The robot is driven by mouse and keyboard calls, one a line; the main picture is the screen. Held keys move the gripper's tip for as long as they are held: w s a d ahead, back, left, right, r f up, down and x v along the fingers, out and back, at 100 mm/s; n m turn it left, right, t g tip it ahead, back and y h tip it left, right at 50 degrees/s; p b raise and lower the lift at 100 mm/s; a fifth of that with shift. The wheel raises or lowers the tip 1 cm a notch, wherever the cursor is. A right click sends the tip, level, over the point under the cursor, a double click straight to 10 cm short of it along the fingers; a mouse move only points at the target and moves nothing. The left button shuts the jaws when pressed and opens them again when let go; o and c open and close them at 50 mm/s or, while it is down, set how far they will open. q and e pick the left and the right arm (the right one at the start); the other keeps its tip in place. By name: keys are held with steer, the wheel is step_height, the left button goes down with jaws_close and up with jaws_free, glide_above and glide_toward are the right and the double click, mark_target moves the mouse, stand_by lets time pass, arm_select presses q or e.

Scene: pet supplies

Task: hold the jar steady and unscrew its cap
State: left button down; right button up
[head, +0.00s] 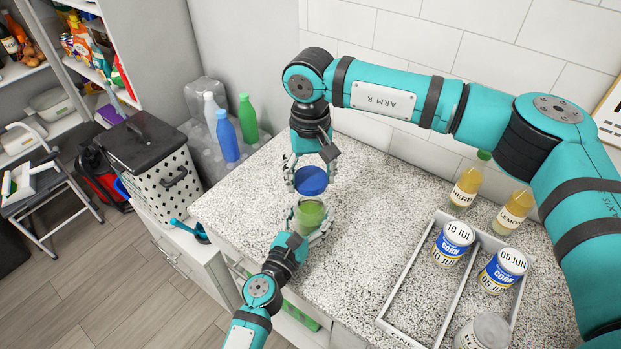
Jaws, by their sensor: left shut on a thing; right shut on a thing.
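The green jar (311,209) is upright near the front left part of the speckled counter. My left gripper (309,219) comes from below in the picture and is shut around the jar's sides. The blue cap (312,181) shows just above the jar, with a narrow gap between them in the picture. My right gripper (310,171) points down from above and is shut on the cap. The jar's mouth is partly hidden, and I cannot tell whether its base touches the counter.
A white divided tray (408,284) at the right holds several cans. Two labelled bottles (467,187) stand behind it. A hamper (152,160) and coloured bottles (226,136) are at the left. The counter (345,270) between jar and tray is clear.

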arm_select(q)
jaws_free()
steer(key=shift+s, duration=0.1)
